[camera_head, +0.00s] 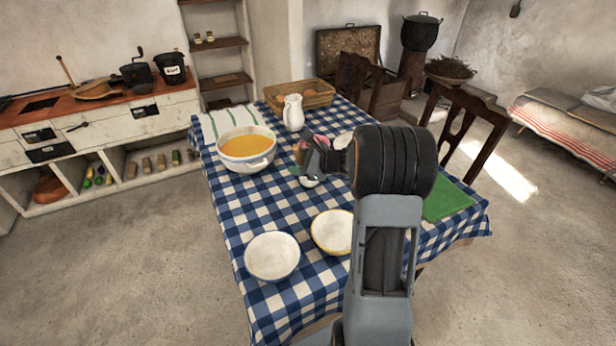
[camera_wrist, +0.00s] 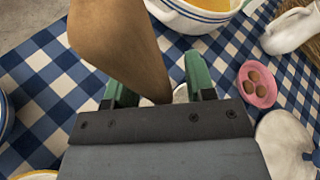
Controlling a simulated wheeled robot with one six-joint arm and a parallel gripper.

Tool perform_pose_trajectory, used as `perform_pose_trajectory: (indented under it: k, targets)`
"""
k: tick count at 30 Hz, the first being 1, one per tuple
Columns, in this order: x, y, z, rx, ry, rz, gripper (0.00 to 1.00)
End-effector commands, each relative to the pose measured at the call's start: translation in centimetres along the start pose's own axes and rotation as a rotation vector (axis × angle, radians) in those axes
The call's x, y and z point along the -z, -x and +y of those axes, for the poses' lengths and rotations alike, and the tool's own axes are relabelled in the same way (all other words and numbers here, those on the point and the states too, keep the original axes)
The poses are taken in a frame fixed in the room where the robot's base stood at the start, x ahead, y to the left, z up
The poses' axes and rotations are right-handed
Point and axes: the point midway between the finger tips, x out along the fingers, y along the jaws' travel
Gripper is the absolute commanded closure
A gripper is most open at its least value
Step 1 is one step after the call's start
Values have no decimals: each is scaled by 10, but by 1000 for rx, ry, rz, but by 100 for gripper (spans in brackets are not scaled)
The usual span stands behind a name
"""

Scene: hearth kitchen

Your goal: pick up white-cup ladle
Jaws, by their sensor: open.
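The white-cup ladle has a brown wooden handle (camera_wrist: 115,40) that looms large in the wrist view, running from the upper left down between my fingers. A bit of its white cup (camera_wrist: 180,95) shows past the palm; the rest is hidden by my gripper. In the head view the white cup (camera_head: 310,181) shows low beside my gripper (camera_head: 299,163), over the checked tablecloth. My gripper also shows in the wrist view (camera_wrist: 160,88), its two green fingers apart, one each side of the handle. Whether they touch it I cannot tell.
A bowl of orange soup (camera_head: 246,148) stands left of my gripper, a white jug (camera_head: 293,113) behind. Two empty bowls, one white (camera_head: 272,256) and one yellow-rimmed (camera_head: 332,231), stand in front. A pink dish of eggs (camera_wrist: 258,85) is close by. A green cloth (camera_head: 447,199) lies at right.

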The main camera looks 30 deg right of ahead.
Motion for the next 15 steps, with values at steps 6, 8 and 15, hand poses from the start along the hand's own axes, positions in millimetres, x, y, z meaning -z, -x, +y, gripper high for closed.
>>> perform_pose_trajectory:
  k: [6, 8, 15]
  targets:
    - [0, 0, 0, 0, 0, 0, 62]
    - [0, 0, 0, 0, 0, 0, 68]
    - [0, 1, 0, 0, 0, 0, 91]
